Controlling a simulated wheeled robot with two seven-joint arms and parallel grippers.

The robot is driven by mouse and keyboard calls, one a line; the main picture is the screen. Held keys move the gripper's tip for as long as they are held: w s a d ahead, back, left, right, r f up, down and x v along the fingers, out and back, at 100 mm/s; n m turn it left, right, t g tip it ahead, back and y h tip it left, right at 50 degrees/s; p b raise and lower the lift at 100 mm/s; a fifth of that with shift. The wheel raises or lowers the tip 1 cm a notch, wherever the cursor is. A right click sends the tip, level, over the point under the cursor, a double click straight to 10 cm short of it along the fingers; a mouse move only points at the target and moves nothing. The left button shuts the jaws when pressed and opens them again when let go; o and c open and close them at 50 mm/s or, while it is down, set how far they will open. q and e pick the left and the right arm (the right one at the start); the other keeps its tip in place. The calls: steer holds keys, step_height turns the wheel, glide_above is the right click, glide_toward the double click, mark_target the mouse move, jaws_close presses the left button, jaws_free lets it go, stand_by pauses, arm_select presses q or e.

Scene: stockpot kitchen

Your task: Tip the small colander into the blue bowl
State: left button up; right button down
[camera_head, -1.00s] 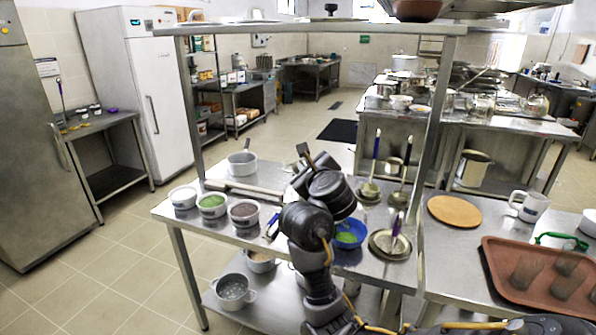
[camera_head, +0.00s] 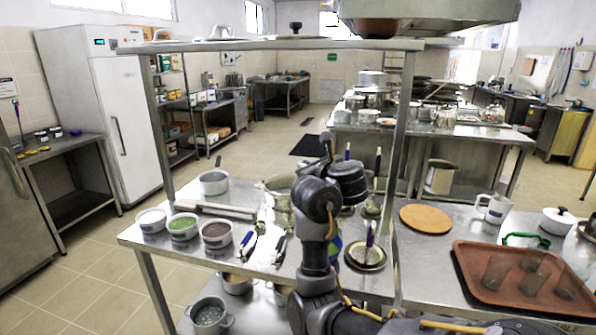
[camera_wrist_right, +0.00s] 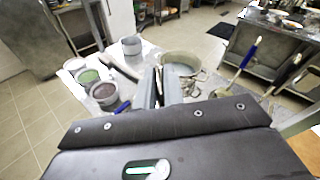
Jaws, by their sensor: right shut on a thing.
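A metal vessel, which looks like the small colander (camera_head: 281,187), shows behind and left of my right wrist. It also shows in the right wrist view (camera_wrist_right: 182,62), just beyond the fingers, with loop handles; I cannot make out its holes. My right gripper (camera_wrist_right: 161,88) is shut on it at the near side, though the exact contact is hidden. In the head view my right arm covers the fingertips. The blue bowl (camera_head: 336,245), on the steel table, is mostly hidden behind my right forearm. My left gripper is not in view.
Three small tubs, white (camera_head: 151,220), green-filled (camera_head: 183,227) and dark-filled (camera_head: 216,234), stand at the table's left. A saucepan (camera_head: 214,183) stands behind them. A round metal lid (camera_head: 366,258) lies right of the arm. Shelf posts rise from the table.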

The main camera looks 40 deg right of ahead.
steer(key=s+d+f+m+y, duration=0.2)
steer(key=d+m, duration=0.5)
steer(key=d, duration=0.8)
steer(key=shift+s+d+f, duration=0.15)
steer(key=shift+s+f, duration=0.4)
steer(key=shift+s, duration=0.05)
steer(key=shift+s+d+r+m+t+y, duration=0.1)
steer(key=shift+d+r+m+t+y, duration=0.05)
steer(key=shift+m+t+y, duration=0.4)
steer(key=shift+r, duration=0.1)
stand_by(2.1)
